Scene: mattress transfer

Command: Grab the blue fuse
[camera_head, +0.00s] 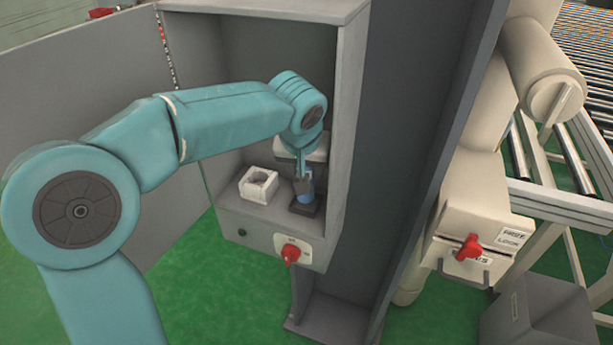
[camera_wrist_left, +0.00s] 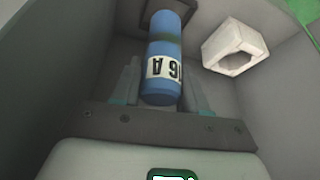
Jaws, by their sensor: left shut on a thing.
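The blue fuse (camera_head: 306,191) stands in the open grey cabinet, its lower end at a dark socket (camera_head: 306,209). My right gripper is not in view.
A white block with a round opening (camera_head: 258,186) sits left of the fuse. The cabinet (camera_head: 347,110) has side walls close around my gripper and an open door (camera_head: 75,85) at left. A red switch (camera_head: 291,254) is on its front. A conveyor (camera_head: 590,50) stands at right.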

